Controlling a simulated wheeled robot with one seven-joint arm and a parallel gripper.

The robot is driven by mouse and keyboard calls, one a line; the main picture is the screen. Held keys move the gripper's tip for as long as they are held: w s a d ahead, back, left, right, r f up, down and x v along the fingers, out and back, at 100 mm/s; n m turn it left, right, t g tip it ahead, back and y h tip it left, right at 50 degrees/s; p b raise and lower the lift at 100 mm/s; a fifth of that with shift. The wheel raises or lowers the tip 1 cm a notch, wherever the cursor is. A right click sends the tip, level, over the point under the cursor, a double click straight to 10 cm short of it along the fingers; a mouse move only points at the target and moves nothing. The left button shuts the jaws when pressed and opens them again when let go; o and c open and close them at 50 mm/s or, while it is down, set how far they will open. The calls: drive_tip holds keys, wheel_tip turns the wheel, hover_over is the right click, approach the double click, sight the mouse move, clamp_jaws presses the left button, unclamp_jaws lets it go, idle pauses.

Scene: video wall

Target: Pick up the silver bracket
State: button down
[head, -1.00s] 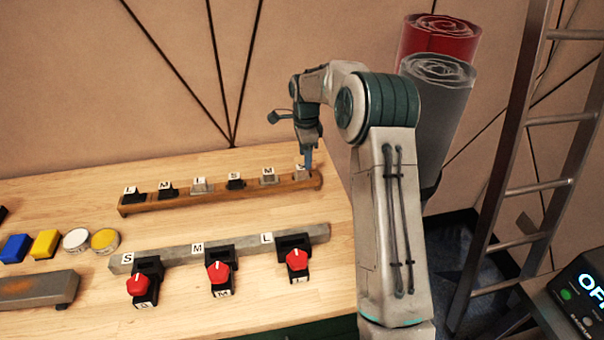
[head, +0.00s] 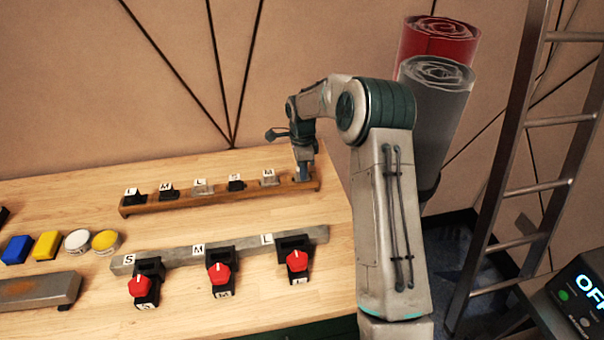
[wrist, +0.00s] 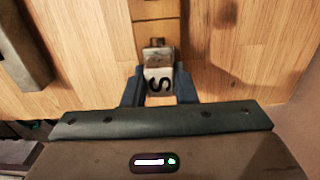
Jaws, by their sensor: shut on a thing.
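My gripper (head: 304,174) is at the right end of the wooden rail. In the wrist view its two blue fingers (wrist: 159,92) are shut on a small silver bracket (wrist: 158,58) with a white tag marked S. In the head view the fingers mostly hide this bracket. Two other silver brackets sit on the rail, one tagged L (head: 202,189) and one tagged M (head: 268,179). I cannot tell whether the held bracket still touches the rail.
The wooden rail (head: 215,200) also holds several black brackets, such as one tagged S (head: 236,185). A grey rail (head: 180,256) with red-knobbed devices lies in front. Coloured buttons (head: 46,244) lie at left. Rolls (head: 436,100) and a ladder (head: 522,150) stand at right.

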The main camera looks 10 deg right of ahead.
drive_tip(key=shift+r, duration=0.5)
drive_tip(key=r, duration=0.2)
drive_tip(key=r+b, duration=0.1)
drive_tip(key=shift+s+d+r, duration=0.15)
drive_tip(key=shift+d+r, duration=0.05)
drive_tip(key=shift+d, duration=0.05)
drive_tip(key=s+d+r+b, duration=0.1)
drive_tip(key=s+d+r, duration=0.5)
drive_tip(key=s+d, duration=0.1)
drive_tip(key=shift+s+d+r+b, duration=0.15)
drive_tip(key=shift+d+r+b, duration=0.2)
drive_tip(key=shift+d, duration=0.35)
